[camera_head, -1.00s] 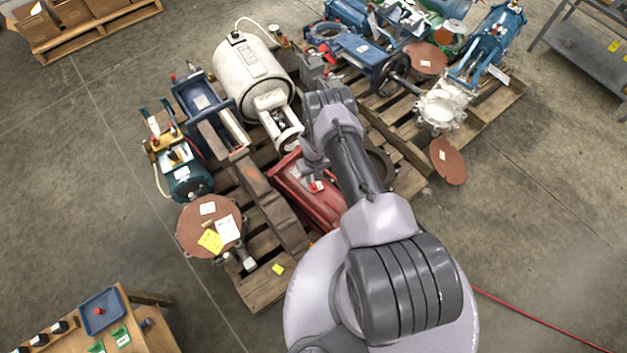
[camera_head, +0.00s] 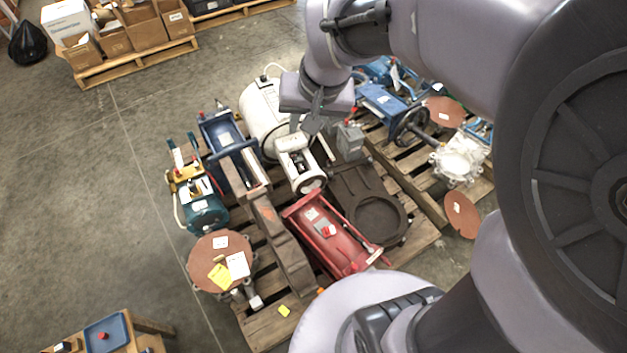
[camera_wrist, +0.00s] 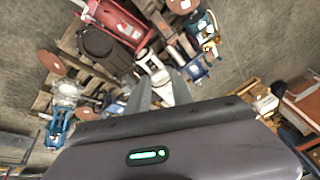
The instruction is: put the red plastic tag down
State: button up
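A small red tag (camera_head: 330,230) lies by a white label on top of the red machine (camera_head: 347,250), on the near part of the middle pallet. The red machine also shows at the top of the wrist view (camera_wrist: 118,18). My gripper (camera_head: 306,124) is above the pallet, up and left of the tag in the head view, in front of the white tank's pump. In the wrist view its two grey fingers (camera_wrist: 160,88) stand apart, with nothing seen held between them. The tag is clear of the fingers.
The pallet (camera_head: 268,328) is crowded with a white tank (camera_head: 262,112), a dark ring casting (camera_head: 375,208), a brown round plate (camera_head: 213,262) and blue machines. A table with a blue tray (camera_head: 108,338) stands at lower left. Bare floor lies left of the pallet.

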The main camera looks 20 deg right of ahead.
jog(key=s+a+r, duration=0.2)
jog(key=s, duration=0.6)
jog(key=s+a+r+m+t+y, duration=0.1)
jog(key=s+a+r, duration=0.1)
jog(key=s, duration=0.6)
jog(key=shift+s+t, duration=0.25)
jog(key=shift+t, duration=0.05)
jog(key=shift+r, duration=0.1)
